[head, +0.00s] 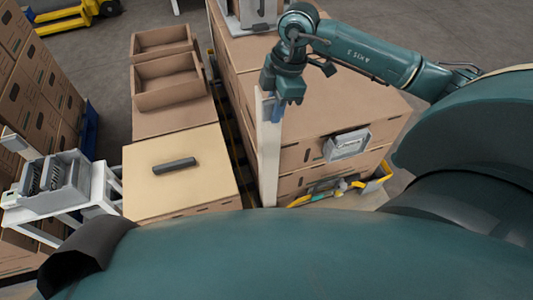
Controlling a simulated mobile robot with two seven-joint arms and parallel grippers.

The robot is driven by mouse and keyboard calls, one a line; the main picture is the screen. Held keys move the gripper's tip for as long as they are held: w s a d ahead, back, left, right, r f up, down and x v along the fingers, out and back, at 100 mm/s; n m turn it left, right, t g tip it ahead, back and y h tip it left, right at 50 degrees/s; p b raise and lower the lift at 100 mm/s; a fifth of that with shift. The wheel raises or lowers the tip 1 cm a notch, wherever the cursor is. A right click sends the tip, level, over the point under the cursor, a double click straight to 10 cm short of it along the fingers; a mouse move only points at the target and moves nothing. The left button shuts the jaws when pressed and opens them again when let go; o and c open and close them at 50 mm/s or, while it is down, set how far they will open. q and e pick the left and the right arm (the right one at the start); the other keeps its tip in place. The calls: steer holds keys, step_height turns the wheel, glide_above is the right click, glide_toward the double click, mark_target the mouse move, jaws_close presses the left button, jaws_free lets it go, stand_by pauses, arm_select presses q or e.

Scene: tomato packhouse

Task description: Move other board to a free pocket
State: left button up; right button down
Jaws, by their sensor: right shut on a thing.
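A long white board (269,150) stands upright at the near left corner of the large carton stack. My right gripper (277,98) is at its upper end, pointing down, and is shut on it. The jaws are small in the picture, and a small blue part shows just right of the board. A grey holder (68,190) with dark slots stands on a white stand at the left. I cannot tell whether its slots are filled or free. My left gripper is not in view.
The large carton stack (330,100) stands right of the board, with a grey box on its near side. A closed carton (190,195) with a dark bar (174,165) on top and open cartons (165,85) are to the left. Yellow parts lie low at right.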

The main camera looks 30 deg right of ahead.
mark_target(273, 100)
step_height(273, 100, up, 2)
steer(key=shift+p, duration=0.65)
steer(key=shift+r+p, duration=0.65)
steer(key=shift+r, duration=0.4)
arm_select(q)
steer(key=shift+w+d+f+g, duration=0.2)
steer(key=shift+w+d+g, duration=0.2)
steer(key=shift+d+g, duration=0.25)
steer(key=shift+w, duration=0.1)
steer(key=shift+p, duration=0.3)
arm_select(e)
steer(key=shift+s+a+r+p, duration=0.15)
steer(key=shift+s+a+p, duration=0.5)
steer(key=shift+a, duration=0.5)
steer(key=shift+s+a+r+p, duration=0.15)
steer(key=shift+s+a+p, duration=0.15)
steer(key=shift+s+a, duration=0.7)
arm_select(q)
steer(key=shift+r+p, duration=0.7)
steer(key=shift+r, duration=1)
arm_select(e)
steer(key=shift+s+a+r, duration=0.1)
steer(key=shift+s+a, duration=0.3)
steer(key=shift+a, duration=0.4)
steer(key=shift+s+a, duration=0.35)
steer(key=shift+a, duration=0.45)
steer(key=shift+s+a+r, duration=0.1)
steer(key=shift+s+a, duration=0.3)
steer(key=shift+a, duration=0.4)
